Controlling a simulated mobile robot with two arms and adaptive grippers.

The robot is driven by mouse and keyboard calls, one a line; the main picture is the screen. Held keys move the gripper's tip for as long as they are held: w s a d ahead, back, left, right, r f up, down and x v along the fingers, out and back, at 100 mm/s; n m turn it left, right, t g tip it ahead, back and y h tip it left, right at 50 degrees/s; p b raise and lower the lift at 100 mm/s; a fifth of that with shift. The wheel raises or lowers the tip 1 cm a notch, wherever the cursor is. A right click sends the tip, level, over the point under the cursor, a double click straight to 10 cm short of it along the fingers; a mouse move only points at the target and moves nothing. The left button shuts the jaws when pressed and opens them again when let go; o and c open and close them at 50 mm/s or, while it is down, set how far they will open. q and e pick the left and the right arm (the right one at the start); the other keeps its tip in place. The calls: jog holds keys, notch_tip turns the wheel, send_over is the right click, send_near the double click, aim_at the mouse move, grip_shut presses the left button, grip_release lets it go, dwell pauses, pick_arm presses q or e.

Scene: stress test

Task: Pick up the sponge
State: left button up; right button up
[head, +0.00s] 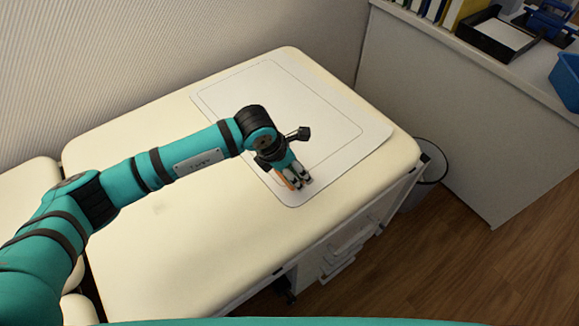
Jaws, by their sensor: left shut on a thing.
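My left arm reaches in from the left over the padded cream table. My left gripper (299,182) points down at the near part of the white mat (340,160) on that table. It is shut on a small orange thing, taken to be the sponge (284,181), of which only a thin strip shows beside the fingers. The rest of it is hidden by the gripper. I cannot tell whether it touches the mat or is held just above it. My right gripper is not in view.
The cream table (190,245) is otherwise bare. A waste bin (428,165) stands on the floor past its right end. A grey counter at the upper right bears a black tray (497,38), binders and a blue bin (567,80). A ribbed wall runs behind the table.

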pick_arm(q)
jog(key=s+d, duration=0.1)
jog(key=s, duration=0.3)
jog(key=s+r+b, duration=0.1)
jog(key=s, duration=0.4)
jog(key=s+d, duration=0.1)
jog(key=s, duration=0.4)
jog(key=shift+d+r+b, duration=0.2)
jog(key=shift+d+b, duration=0.1)
jog(key=shift+b, duration=0.05)
jog(key=shift+o, duration=0.3)
